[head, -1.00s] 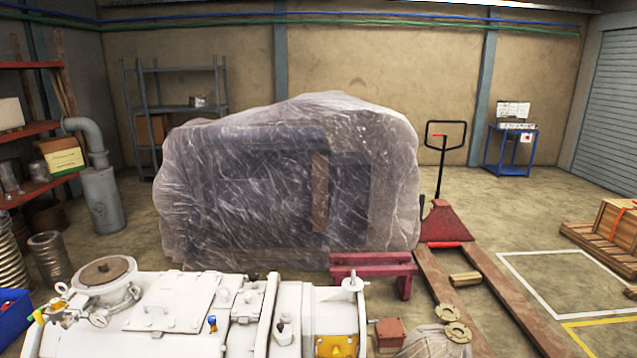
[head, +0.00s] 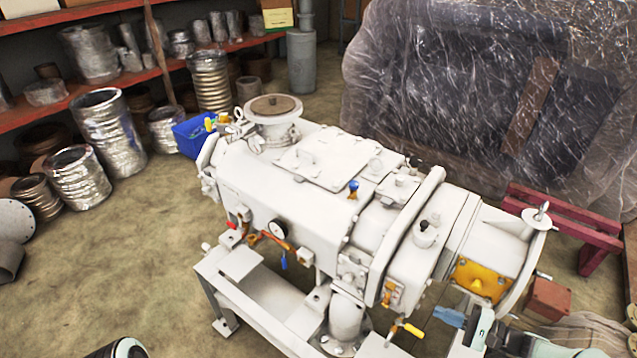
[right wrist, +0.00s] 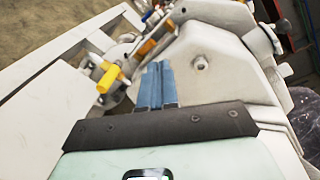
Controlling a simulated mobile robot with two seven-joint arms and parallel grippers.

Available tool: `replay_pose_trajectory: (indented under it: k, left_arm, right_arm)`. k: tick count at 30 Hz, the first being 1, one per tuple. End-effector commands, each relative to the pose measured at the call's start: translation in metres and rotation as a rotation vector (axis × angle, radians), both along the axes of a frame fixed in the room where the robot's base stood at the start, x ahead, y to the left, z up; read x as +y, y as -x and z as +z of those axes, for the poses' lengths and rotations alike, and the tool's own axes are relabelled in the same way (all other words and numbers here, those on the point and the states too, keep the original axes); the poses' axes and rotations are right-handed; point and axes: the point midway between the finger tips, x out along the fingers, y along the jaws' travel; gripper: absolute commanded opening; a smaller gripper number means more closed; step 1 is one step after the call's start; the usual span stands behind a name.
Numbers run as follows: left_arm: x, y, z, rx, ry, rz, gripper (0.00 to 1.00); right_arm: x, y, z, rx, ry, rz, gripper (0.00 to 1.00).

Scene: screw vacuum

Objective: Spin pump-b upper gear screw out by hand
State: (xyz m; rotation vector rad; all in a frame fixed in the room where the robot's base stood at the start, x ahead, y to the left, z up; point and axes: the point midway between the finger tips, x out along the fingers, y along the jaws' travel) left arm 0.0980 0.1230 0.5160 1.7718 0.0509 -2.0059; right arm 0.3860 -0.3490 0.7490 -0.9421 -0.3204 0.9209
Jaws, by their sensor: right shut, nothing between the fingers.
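The white pump (head: 290,205) stands on a pale frame at the centre of the head view. Its right end has an orange plate (head: 481,281). My right gripper (head: 448,317), with blue fingers, is in front of this end. In the right wrist view its fingers (right wrist: 157,70) are shut together with nothing between them. They point towards the white casing (right wrist: 215,75), where a single bolt head (right wrist: 201,62) shows to their right. I cannot tell whether this is the upper gear screw. My left gripper is not in view.
A yellow-handled valve (head: 412,330) sits low on the pump near my right gripper; it also shows in the right wrist view (right wrist: 107,76). A red stand (head: 565,215) is behind the pump's right end. Shelves with metal parts line the left.

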Motion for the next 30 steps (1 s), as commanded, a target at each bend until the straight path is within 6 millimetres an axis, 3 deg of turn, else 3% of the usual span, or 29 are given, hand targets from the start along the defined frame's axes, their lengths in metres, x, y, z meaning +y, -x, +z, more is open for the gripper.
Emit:
replay_pose_trajectory:
  k: [3, 9, 30]
  left_arm:
    - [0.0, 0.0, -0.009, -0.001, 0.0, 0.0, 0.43]
    - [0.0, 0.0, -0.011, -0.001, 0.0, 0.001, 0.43]
    - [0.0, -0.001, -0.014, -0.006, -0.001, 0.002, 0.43]
  right_arm:
    - [-0.023, -0.005, 0.022, -0.101, -0.031, -0.035, 0.0]
    - [-0.033, -0.009, 0.04, -0.167, -0.052, -0.052, 0.0]
    - [0.019, -0.052, 0.039, -0.164, -0.052, -0.05, 0.0]
